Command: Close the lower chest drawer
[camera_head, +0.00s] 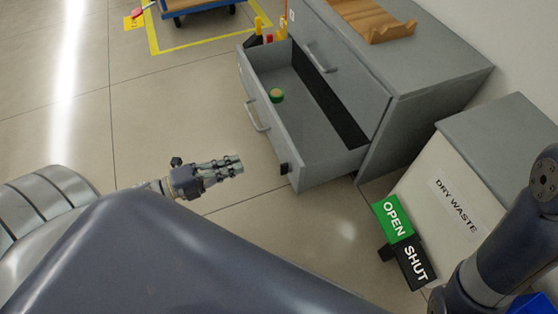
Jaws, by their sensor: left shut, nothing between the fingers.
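The grey chest (425,62) stands at the upper right. Its lower drawer (330,157) is pulled well out, and I see into it. A green round thing with a tan top (277,95) and a few red, yellow and black items (266,35) are in it or at its far end. The drawer front carries a bar handle (256,116). My left gripper (238,164) is shut and empty, in front of the drawer and apart from it. My right arm shows at the right edge; its gripper is out of view.
A wooden rack (372,20) lies on the chest top. A bin marked DRY WASTE (455,195) stands right of the chest, with green OPEN (394,219) and black SHUT (414,262) plates beside it. A blue cart (196,7) stands in a yellow floor outline. The floor left of the drawer is clear.

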